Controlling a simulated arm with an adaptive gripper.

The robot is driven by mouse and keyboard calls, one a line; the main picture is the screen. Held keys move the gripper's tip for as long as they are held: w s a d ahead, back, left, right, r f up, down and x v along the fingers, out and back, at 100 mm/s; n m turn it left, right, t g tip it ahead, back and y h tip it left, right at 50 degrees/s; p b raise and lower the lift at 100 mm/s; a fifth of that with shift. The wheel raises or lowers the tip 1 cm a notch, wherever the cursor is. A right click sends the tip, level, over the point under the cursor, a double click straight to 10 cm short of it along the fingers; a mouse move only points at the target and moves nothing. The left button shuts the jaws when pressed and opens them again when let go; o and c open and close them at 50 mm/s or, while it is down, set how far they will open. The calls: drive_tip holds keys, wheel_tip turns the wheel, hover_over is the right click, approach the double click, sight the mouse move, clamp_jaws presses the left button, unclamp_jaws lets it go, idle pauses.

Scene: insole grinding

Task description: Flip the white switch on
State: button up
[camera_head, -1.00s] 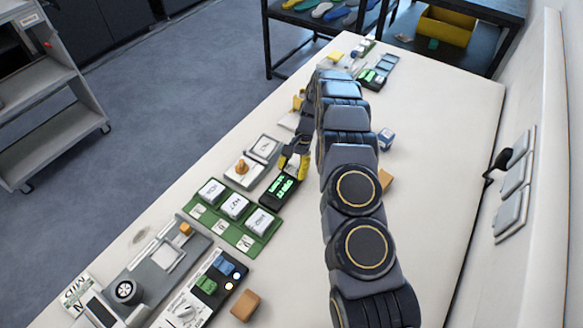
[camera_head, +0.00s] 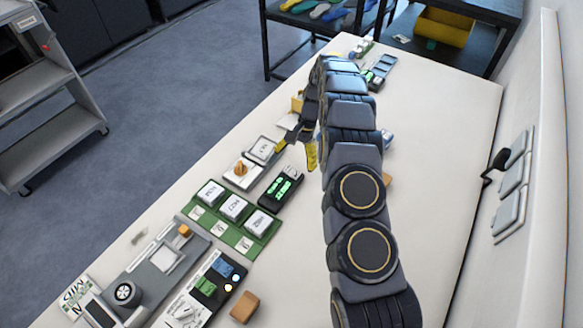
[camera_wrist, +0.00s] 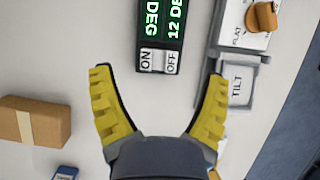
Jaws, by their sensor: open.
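The white ON/OFF rocker switch (camera_wrist: 160,61) is at the near end of a black box with a lit green display (camera_wrist: 162,20) in the wrist view. Which half is pressed down I cannot tell. The box (camera_head: 281,189) also shows in the head view, at the middle of the table. My gripper (camera_wrist: 158,75) is open and empty, its yellow fingers spread wide to either side of the switch and apart from it. In the head view my gripper (camera_head: 297,150) is just beyond the box's far end.
A TILT panel (camera_wrist: 238,84) with an orange knob (camera_wrist: 262,16) stands close to the right finger in the wrist view. A brown box (camera_wrist: 36,121) lies to the left. A green tray of labelled blocks (camera_head: 233,222) is near the display box. The table's right side is mostly clear.

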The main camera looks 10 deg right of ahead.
drive_tip(key=v, duration=0.8)
